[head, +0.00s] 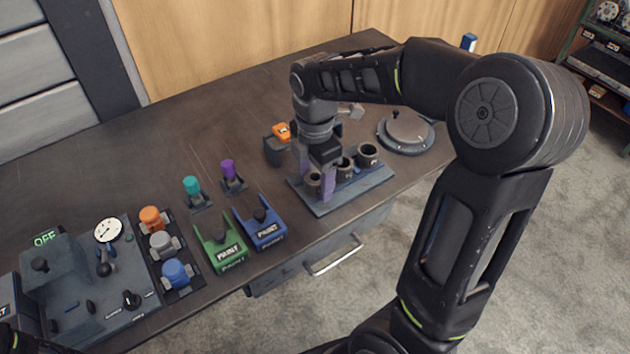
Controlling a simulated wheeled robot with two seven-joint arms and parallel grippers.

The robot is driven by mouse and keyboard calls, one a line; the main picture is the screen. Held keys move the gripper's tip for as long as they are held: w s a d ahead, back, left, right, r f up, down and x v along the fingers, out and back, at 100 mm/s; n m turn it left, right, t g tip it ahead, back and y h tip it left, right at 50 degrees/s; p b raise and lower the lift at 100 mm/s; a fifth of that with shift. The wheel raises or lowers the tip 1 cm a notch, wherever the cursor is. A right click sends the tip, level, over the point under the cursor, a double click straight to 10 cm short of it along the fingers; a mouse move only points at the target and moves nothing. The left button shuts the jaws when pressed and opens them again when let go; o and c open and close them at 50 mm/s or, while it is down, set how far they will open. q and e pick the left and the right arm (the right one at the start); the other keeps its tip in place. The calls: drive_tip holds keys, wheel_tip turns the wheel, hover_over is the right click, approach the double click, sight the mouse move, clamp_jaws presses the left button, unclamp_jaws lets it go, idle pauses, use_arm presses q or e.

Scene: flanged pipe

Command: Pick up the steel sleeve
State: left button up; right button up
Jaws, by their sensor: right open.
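Several short hollow sleeves stand on a blue-grey tray (338,206) near the table's front edge. One sleeve (313,184) is at the tray's left end, another (346,168) is in the middle, and a dark-rimmed one (367,155) is at the right. I cannot tell by colour which is steel. My right gripper (317,187) points down over the left end of the tray. Its purple-grey fingers are open, around or just beside the left sleeve, and partly hide it. I cannot tell whether they touch it. My left gripper does not show.
A round lidded grey disc (406,131) stands right of the tray. An orange-topped dark block (277,148) is behind the gripper. Green (222,250) and blue (262,228) paint holders, coloured valves and a control panel (85,290) fill the left. The back-left tabletop is clear.

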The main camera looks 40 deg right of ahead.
idle(0.5)
clamp_jaws()
idle(0.5)
